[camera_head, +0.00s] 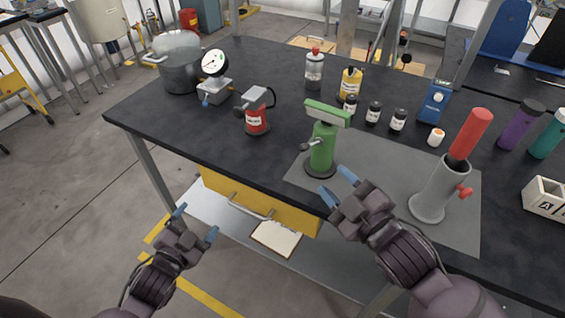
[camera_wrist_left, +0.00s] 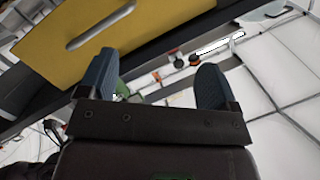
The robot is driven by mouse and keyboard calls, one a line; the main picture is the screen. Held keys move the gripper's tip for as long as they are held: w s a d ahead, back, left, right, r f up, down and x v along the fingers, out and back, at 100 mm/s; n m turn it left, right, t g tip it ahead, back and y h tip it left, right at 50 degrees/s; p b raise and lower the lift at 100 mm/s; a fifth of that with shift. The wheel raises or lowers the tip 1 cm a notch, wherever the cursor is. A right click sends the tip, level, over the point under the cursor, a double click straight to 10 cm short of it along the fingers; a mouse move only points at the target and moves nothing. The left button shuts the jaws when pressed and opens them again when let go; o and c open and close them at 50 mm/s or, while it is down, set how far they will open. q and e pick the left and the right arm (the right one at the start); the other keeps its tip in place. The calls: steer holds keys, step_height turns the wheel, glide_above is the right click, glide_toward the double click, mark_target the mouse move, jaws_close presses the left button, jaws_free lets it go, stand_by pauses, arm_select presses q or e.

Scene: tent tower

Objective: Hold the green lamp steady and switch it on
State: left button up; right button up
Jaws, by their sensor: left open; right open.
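The green lamp (camera_head: 323,143) stands upright on the grey mat (camera_head: 383,185) on the black table. My right gripper (camera_head: 337,184) is open and empty, just in front of the lamp's base, apart from the lamp's body. My left gripper (camera_head: 196,222) is open and empty, out in front of the table's edge, well to the lower left of the lamp. In the left wrist view its two blue fingertips (camera_wrist_left: 155,85) are spread wide.
A grey cylinder with a red handle (camera_head: 441,188) stands right of the lamp. A red can (camera_head: 257,118), a gauge (camera_head: 215,64) and a pot (camera_head: 178,75) are to the left. Small jars (camera_head: 373,112) stand behind. A yellow drawer (camera_head: 258,201) is under the table edge.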

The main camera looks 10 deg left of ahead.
mark_target(313, 152)
arm_select(q)
steer(key=w+d+r+m+h, duration=0.3)
steer(key=d+r+m+h, duration=0.1)
steer(key=m, duration=0.5)
steer(key=w+d+r+m+g+h, duration=0.1)
steer(key=w+d+r+m+h, duration=0.3)
steer(key=m, duration=0.5)
steer(key=w+d+r+m+h, duration=0.4)
steer(key=d+r+m, duration=0.1)
steer(key=m, duration=0.4)
steer(key=shift+r+g, duration=0.25)
steer(key=shift+g, duration=0.15)
steer(key=d+m+g, duration=0.1)
steer(key=m, duration=0.2)
steer(key=d+f+m+g, duration=0.1)
steer(key=m, duration=0.3)
steer(key=d+f+m+g+h, duration=0.1)
steer(key=d+m+g, duration=0.1)
steer(key=m, duration=0.1)
steer(key=shift+w, duration=0.25)
steer(key=shift+d+m, duration=0.15)
steer(key=shift+m, duration=0.35)
steer(key=shift+w+d+f, duration=0.15)
steer(key=shift+w+d, duration=0.1)
steer(key=shift+d, duration=0.15)
steer(key=x, duration=0.9)
steer(key=shift+w+d+f, duration=0.15)
steer(key=shift+w+d, duration=0.05)
steer(key=shift+d, duration=0.2)
